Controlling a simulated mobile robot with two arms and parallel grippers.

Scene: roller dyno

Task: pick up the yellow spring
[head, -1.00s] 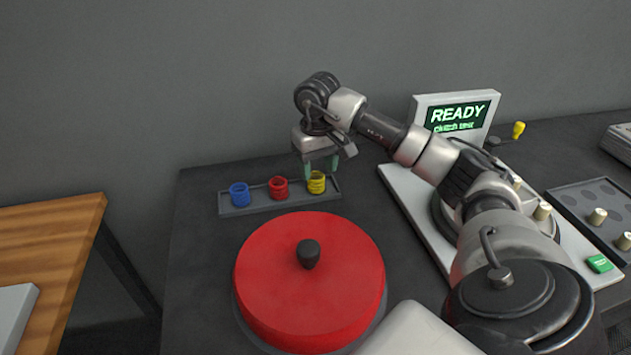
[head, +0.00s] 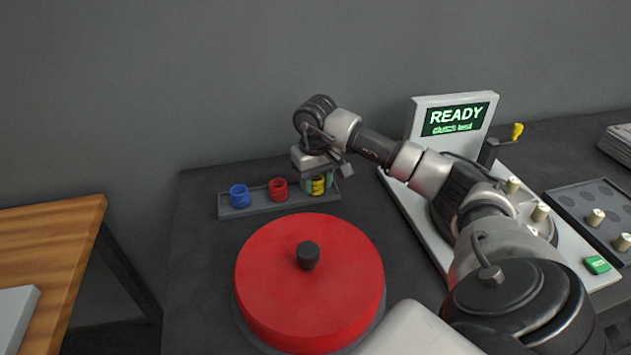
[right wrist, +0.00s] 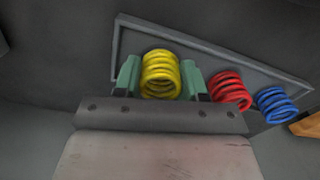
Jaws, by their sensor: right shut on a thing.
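The yellow spring (head: 318,187) stands at the right end of a grey tray (head: 253,208), partly hidden by my right gripper (head: 317,183) in the head view. The right gripper has come down over it and is shut on it. In the right wrist view, the yellow spring (right wrist: 160,75) sits between the two green fingers (right wrist: 160,80), with the tray (right wrist: 205,55) around it. The spring is still in the tray. My left gripper is not in view.
A red spring (head: 278,188) and a blue spring (head: 239,195) stand in the tray to the left. A large red round lid with a black knob (head: 309,280) is in front. A machine with a READY screen (head: 458,117) stands to the right. A wooden table (head: 50,240) is at left.

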